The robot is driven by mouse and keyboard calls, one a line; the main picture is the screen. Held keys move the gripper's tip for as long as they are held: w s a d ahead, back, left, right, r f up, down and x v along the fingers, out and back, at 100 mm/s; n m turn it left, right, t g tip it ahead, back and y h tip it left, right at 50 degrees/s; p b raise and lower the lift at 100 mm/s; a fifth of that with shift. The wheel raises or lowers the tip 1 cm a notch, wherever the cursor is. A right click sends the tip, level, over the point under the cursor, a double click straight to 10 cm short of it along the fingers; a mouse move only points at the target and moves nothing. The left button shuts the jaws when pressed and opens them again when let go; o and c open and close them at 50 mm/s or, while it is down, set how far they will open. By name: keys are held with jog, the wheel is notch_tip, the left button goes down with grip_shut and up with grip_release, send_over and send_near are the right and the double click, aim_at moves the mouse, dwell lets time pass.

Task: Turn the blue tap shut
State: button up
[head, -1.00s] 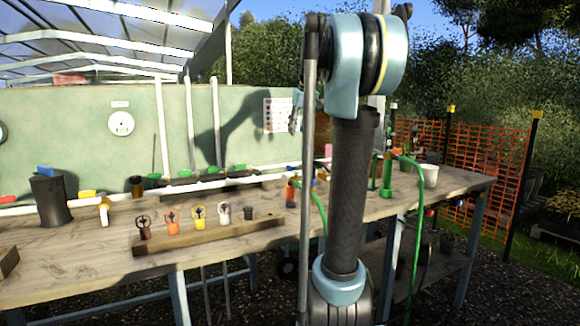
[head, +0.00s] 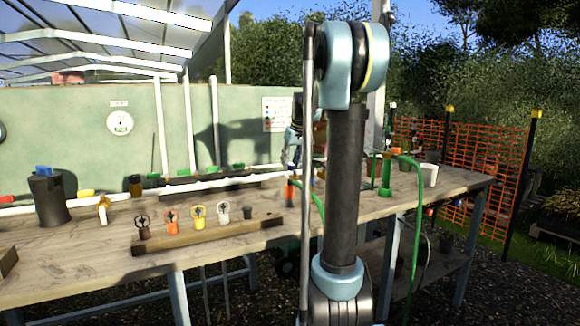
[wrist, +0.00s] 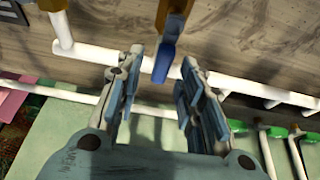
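In the wrist view the blue tap handle (wrist: 164,62) hangs from a brass-coloured tap body (wrist: 172,14) at the top edge, in front of a white pipe. My gripper (wrist: 162,56) is open, with one finger on each side of the blue handle's end. The handle shows in the gap, nearer the left finger, with space on both sides; I cannot tell how deep it is between the fingers. In the head view my arm hides most of my gripper (head: 291,150) and the tap there.
A workbench (head: 90,245) carries a rack of coloured valve wheels (head: 205,235), a black cylinder (head: 50,205) with a blue piece showing above it, and a yellow-handled tap (head: 103,208). Green handles (wrist: 275,131) and white pipes lie close to my gripper. A green hose (head: 418,230) hangs at right.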

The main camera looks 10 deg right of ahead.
jog(key=shift+w+f, duration=0.2)
jog(key=shift+f, duration=0.4)
grip_shut()
